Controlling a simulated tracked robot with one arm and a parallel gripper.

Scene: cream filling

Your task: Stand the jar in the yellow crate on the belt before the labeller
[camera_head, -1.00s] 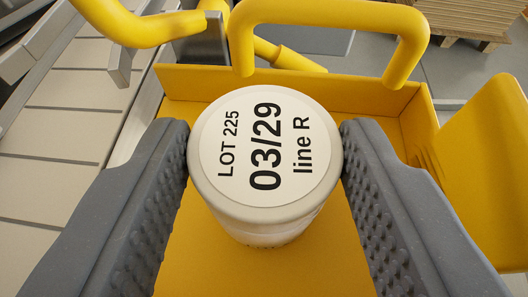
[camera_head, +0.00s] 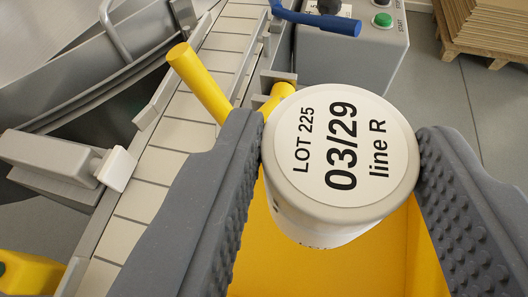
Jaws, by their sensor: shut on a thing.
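My gripper (camera_head: 341,160) is shut on the jar, one ridged grey finger on each side of the lid. The jar is held above the yellow crate (camera_head: 425,255), whose walls show below and to the right of it. The belt (camera_head: 140,203), made of pale slats, runs up the picture to the left of the jar. Which machine is the labeller I cannot tell. My left finger hides part of the belt and crate.
A grey block with a white pad (camera_head: 117,168) juts over the belt's left side. A grey control box (camera_head: 352,50) with a green button and a blue lever (camera_head: 318,20) is at the top. Stacked cardboard (camera_head: 490,25) lies far right.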

